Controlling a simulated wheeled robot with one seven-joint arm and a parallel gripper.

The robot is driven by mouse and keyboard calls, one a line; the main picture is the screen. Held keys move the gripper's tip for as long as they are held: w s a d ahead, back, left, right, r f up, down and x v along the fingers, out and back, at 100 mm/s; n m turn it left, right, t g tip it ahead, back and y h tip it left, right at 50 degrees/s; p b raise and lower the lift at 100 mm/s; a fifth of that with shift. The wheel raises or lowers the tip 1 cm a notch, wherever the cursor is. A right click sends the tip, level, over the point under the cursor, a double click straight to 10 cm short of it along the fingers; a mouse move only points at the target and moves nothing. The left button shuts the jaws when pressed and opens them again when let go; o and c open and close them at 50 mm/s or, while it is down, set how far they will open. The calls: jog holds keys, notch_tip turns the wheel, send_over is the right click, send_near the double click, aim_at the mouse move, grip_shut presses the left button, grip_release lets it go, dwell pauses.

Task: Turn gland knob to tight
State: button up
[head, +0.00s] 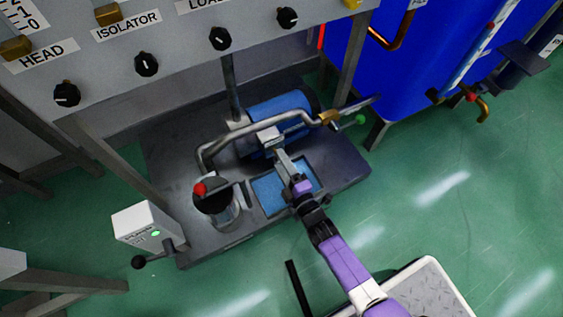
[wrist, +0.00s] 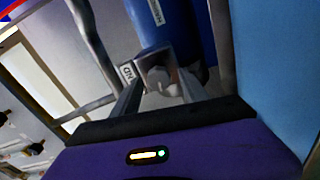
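The gland knob (wrist: 160,79) is a small pale grey piece in the wrist view, in front of the blue pump body. A white label (wrist: 127,73) ending in "ND" is just left of it. My gripper (wrist: 160,88) has its two grey fingers spread apart, one on each side of the knob. I cannot tell whether they touch it. In the head view my gripper (head: 281,158) reaches down over the pump base, close to a light grey block (head: 268,137). The knob itself cannot be made out there, and its pointer setting is not readable.
A bent grey pipe (head: 250,131) arches close to my fingers. The blue pump (head: 285,108) lies behind it. A red-tipped cylinder (head: 215,200) stands left, near a white lever box (head: 146,228). A knobbed panel (head: 180,45) overhangs. Green floor is clear at right.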

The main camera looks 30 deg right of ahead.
jog(key=shift+s, duration=0.1)
jog(key=s+p, duration=0.3)
jog(key=s, duration=0.4)
jog(key=shift+s, duration=0.3)
dwell(0.3)
